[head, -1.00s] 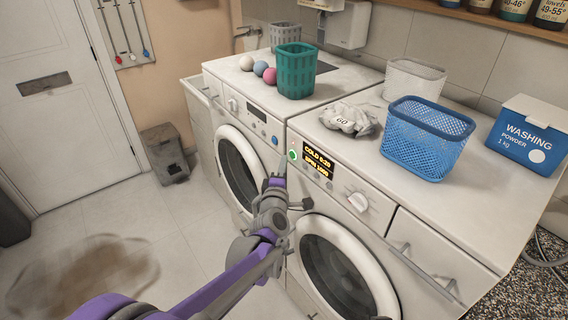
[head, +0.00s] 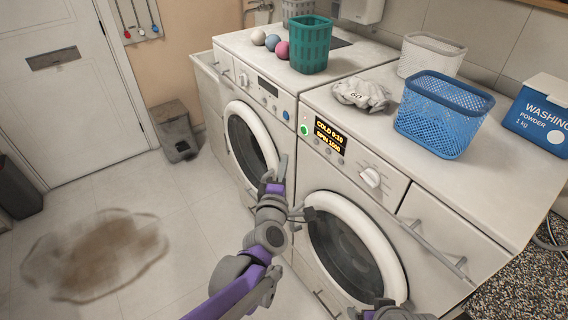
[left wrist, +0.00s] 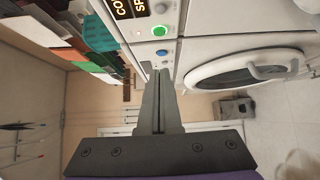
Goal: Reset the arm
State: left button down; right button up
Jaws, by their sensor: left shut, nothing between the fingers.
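My left arm reaches in from the bottom of the head view. Its gripper (head: 281,168) points up in front of the two front-loading machines, near the gap between their round doors. The fingers are together and hold nothing. In the left wrist view the closed fingers (left wrist: 160,95) extend past the green and blue buttons of the machine fronts.
The left machine (head: 268,85) carries a green basket (head: 309,46) and three balls. The right machine (head: 335,190) carries a grey cloth (head: 360,94), a blue basket (head: 440,118) and a white one (head: 430,55).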

pick_arm(q)
jog(key=shift+s, duration=0.1)
dwell(0.4)
jog(key=s+a+f+m+g, duration=0.4)
jog(key=s+a+m, duration=0.1)
jog(key=s, duration=0.4)
jog(key=s+a+f+m+g+y+p, duration=0.1)
jog(key=s+a+f+m+g, duration=0.3)
jog(key=s, duration=0.6)
jog(key=s+a+f+m+g+y+p, duration=0.1)
jog(key=s+a+f+m+g, duration=0.3)
jog(key=s+m, duration=0.3)
jog(key=s+a, duration=0.1)
jog(key=s, duration=0.2)
jog(key=shift+a+m, duration=0.3)
jog(key=shift+a, duration=0.1)
pick_arm(e)
jog(key=r, duration=0.3)
jog(key=shift+w, duration=0.4)
pick_arm(q)
jog(key=shift+f, duration=0.1)
